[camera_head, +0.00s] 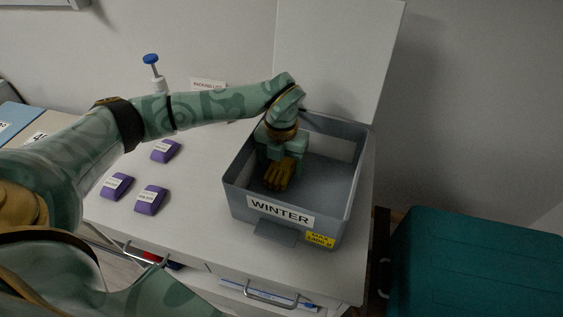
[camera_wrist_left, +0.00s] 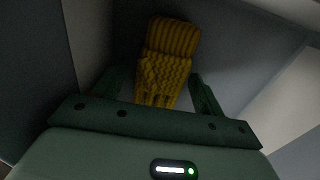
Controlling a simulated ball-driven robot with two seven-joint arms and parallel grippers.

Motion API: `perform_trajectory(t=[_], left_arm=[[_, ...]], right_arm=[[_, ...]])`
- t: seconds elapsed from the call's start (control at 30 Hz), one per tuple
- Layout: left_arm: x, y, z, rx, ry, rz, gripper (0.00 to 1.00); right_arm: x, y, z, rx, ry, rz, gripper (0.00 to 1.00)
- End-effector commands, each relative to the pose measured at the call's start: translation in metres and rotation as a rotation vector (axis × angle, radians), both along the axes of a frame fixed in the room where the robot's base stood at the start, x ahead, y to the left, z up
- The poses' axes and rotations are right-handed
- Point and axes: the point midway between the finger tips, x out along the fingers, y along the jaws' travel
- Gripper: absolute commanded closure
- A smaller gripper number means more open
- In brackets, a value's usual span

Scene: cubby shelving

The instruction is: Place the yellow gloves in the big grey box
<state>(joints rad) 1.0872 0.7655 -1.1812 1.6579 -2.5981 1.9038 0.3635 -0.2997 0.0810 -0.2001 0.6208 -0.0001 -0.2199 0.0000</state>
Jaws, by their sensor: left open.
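The yellow gloves (camera_head: 280,174) are inside the big grey box (camera_head: 238,202), on the left side of its interior. The box stands on the white cabinet top and has a "WINTER" label on its front wall. My left gripper (camera_head: 277,160) reaches down into the box at the gloves. In the left wrist view, the knitted gloves (camera_wrist_left: 168,65) lie between and beyond the two spread fingers (camera_wrist_left: 155,88), with a gap on each side. The left gripper is open. My right gripper is not in view.
Several purple packets (camera_head: 151,199) lie on the cabinet top (camera_head: 195,240) left of the box. A teal case (camera_head: 470,262) is at the right. The box's right half is empty.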

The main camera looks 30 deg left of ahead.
Motion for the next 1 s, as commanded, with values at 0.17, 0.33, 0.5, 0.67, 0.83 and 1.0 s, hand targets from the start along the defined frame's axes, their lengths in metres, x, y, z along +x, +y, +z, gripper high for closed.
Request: perform_trajectory(t=[0.17, 0.33, 0.5, 0.67, 0.83, 1.0], left_arm=[[0.001, 0.0, 0.014, 0.0, -0.004, 0.0, 0.3], [0.001, 0.0, 0.053, 0.0, -0.007, 0.0, 0.3], [0.001, 0.0, 0.092, 0.0, -0.007, 0.0, 0.3], [0.001, 0.0, 0.115, 0.0, -0.004, -0.001, 0.3], [0.0, 0.0, 0.123, 0.0, -0.001, 0.0, 0.3], [0.0, 0.0, 0.123, 0.0, 0.0, 0.0, 0.3]], right_arm=[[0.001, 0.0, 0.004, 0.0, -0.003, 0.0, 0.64], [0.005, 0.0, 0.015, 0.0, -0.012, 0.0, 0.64], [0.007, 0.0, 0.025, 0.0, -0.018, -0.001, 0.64], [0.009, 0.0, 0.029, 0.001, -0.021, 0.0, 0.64], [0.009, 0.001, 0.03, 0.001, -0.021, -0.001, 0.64], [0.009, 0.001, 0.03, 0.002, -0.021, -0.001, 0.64]])
